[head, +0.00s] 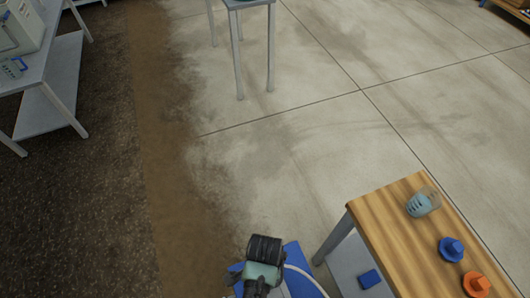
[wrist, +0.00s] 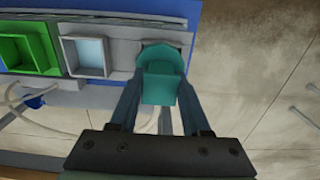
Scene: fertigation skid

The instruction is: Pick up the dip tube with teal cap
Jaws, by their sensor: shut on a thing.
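The teal cap (wrist: 163,68) of the dip tube is in the middle of the wrist view, between the two dark fingers of my gripper (wrist: 161,88). The fingers are shut on it from both sides. The cap shows a rounded top and a flat, blocky front. The tube itself is mostly hidden by the cap and the gripper. In the head view I cannot make out the gripper's fingers or the dip tube.
In the wrist view, a green bin (wrist: 24,47) and a pale-walled bin (wrist: 87,53) sit left of the cap. In the head view, a wooden table (head: 385,222) at lower right holds a pale blue container (head: 423,203), a blue part (head: 451,249) and an orange part (head: 477,285). Open floor lies ahead.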

